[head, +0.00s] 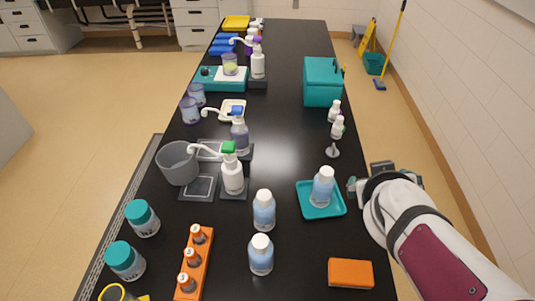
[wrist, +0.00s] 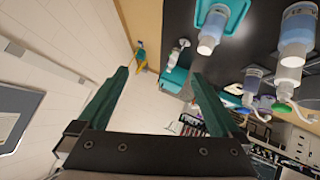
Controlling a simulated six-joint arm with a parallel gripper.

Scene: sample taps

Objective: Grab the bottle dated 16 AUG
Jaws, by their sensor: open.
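Several bottles with blue contents and white caps stand on the black bench. One bottle (head: 323,187) stands upright in a small teal tray (head: 308,211); two more, a middle bottle (head: 264,211) and a front bottle (head: 261,255), stand to its left. No date can be read on any of them, so I cannot tell which is 16 AUG. My gripper (head: 365,180) is open, just right of the tray at the bench's right edge. In the wrist view the open jaws (wrist: 158,73) hold nothing; the tray bottle (wrist: 211,32) is beyond and above the right finger.
An orange block (head: 350,273) lies front right. An orange rack (head: 194,265) with small vials and teal-lidded jars (head: 142,218) stand left. A green-topped pump bottle (head: 232,176) and grey beaker (head: 177,163) stand mid-bench. A teal box (head: 322,81) stands farther back.

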